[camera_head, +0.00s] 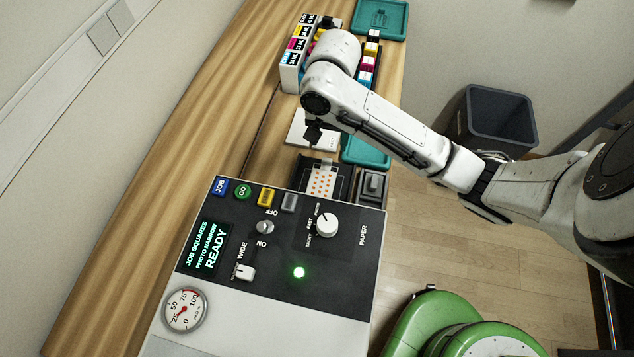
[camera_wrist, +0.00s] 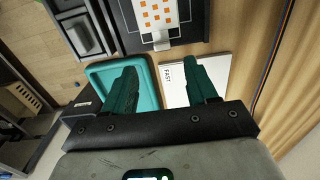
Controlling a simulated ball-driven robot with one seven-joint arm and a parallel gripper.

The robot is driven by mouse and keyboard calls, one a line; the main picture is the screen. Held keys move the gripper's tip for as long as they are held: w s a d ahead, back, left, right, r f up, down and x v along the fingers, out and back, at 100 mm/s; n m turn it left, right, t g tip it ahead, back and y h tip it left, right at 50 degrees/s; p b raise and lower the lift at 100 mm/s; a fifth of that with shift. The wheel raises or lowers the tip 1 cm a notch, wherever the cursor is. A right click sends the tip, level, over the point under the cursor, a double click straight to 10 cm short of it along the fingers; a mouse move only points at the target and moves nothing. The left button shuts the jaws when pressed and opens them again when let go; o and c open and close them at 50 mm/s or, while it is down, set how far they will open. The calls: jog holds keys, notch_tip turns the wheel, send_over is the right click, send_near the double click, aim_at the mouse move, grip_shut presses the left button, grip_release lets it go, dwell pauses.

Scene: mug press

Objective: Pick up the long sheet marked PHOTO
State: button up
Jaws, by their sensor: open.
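No sheet that I can read as PHOTO shows in either view. A white sheet or pad (camera_wrist: 222,72) lies on the wood surface, with a label that looks like FAST. In the head view this white sheet (camera_head: 298,127) is partly hidden by my gripper. My gripper (camera_wrist: 163,78) is open and empty, fingers pointing down over the area of the sheet and a teal tray (camera_wrist: 98,72). One finger overlaps the sheet in the wrist view, the other overlaps the tray; I cannot tell the height. In the head view my gripper (camera_head: 314,133) is mostly hidden by the arm.
A white card with orange squares (camera_head: 323,182) lies on a black bed behind the control panel (camera_head: 300,250), whose display reads READY. A rack of ink boxes (camera_head: 290,72) and another teal tray (camera_head: 385,8) stand farther back. A dark bin (camera_head: 500,120) is on the floor.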

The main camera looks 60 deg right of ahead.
aim_at(327, 160)
jog(key=shift+a+f+b, duration=0.2)
jog(key=shift+f+b, duration=1)
jog(key=shift+f, duration=2.7)
jog(key=shift+c, duration=0.4)
jog(key=shift+w, duration=0.1)
grip_shut()
jog(key=shift+r, duration=0.1)
